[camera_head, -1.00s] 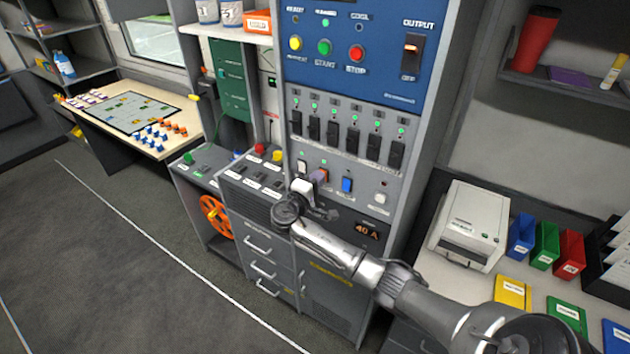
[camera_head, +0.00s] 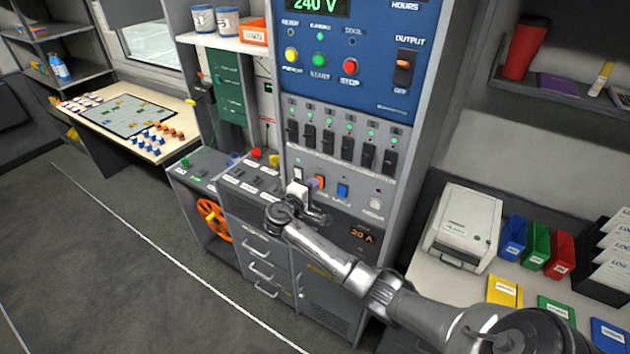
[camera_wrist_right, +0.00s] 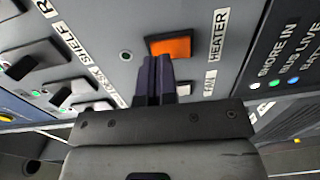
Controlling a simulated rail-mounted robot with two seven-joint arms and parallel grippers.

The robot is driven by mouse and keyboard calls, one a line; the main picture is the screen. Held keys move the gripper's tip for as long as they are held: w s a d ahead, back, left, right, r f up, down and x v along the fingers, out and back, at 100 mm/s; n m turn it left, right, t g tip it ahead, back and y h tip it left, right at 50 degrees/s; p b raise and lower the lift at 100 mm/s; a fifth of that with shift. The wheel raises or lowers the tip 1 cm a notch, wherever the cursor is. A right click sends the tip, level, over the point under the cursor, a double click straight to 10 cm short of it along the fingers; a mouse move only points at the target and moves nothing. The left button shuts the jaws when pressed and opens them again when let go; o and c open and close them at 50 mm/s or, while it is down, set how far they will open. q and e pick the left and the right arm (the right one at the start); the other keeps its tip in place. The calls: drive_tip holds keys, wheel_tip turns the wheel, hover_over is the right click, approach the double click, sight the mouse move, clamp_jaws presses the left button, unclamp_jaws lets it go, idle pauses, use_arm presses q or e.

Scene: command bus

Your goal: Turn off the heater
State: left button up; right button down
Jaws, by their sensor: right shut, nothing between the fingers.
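The heater switch (camera_wrist_right: 170,47) is an orange rocker beside a label reading HEATER in the right wrist view. It also shows in the head view as a small orange patch (camera_head: 321,181) in the lower switch row, partly hidden by my gripper. My right gripper (camera_wrist_right: 155,60) is shut and empty, its dark purple fingertips at the lower edge of the orange rocker. I cannot tell whether they touch it. In the head view, the right gripper (camera_head: 311,181) is in front of the panel. My left gripper is not in view.
A white switch (camera_head: 298,172) and a blue switch (camera_head: 342,190) flank the orange one. Black breakers (camera_head: 347,147) stand above. A sloped console (camera_head: 250,178) sits left, a printer-like box (camera_head: 463,226) right.

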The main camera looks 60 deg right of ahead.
drive_tip(key=a+b, duration=0.2)
drive_tip(key=a, duration=1)
drive_tip(key=shift+a+r, duration=0.35)
drive_tip(key=shift+r, duration=0.05)
